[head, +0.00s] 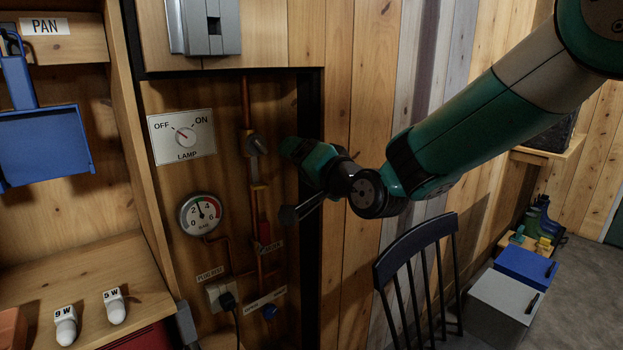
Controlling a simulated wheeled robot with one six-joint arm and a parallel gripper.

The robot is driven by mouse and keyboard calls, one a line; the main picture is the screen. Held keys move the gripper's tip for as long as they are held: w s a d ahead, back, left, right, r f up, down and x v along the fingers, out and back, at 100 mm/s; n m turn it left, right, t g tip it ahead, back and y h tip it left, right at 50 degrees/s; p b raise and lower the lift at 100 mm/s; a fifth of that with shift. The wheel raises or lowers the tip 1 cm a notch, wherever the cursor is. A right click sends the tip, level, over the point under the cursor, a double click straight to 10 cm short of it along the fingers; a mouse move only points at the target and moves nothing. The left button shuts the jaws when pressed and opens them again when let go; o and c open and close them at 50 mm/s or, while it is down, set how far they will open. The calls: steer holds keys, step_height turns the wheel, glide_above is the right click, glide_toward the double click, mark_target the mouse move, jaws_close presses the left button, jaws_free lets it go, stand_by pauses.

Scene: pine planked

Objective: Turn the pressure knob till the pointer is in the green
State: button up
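The round pressure gauge (201,213) on the plank panel has a white face marked 0, 2, 4 and 6, with a dark pointer standing near the top between 2 and 4. A red band shows on its right side; the exact extent of the green is too small to tell. A dark grey knob (257,145) sits on the copper pipe, above and right of the gauge.
A lamp switch plate (183,136) is above the gauge. A red valve handle (264,232) is on the pipe, and a plug socket (221,296) is below. A shelf with two bulbs (115,306) is at left. A dark chair (417,250) and boxes (503,300) stand at right.

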steer(key=shift+b+v, duration=0.3)
steer(key=shift+v, duration=1.3)
steer(key=s+d+f+n+g+h, duration=0.2)
steer(key=s+g, duration=0.3)
steer(key=s, duration=0.5)
steer(key=s+d+f+n+g+h, duration=0.2)
steer(key=s+d+f+n+g, duration=0.1)
steer(key=s, duration=0.7)
steer(key=s+d+f+n+g+h, duration=0.1)
steer(key=s+d+f+n+g, duration=0.2)
steer(key=s+g, duration=0.4)
steer(key=s+d+n, duration=0.1)
steer(key=s+n, duration=0.1)
steer(key=s, duration=0.2)
steer(key=shift+d+f+n+h, duration=0.2)
steer(key=shift+d+n+h, duration=0.15)
steer(key=shift+n+h, duration=0.05)
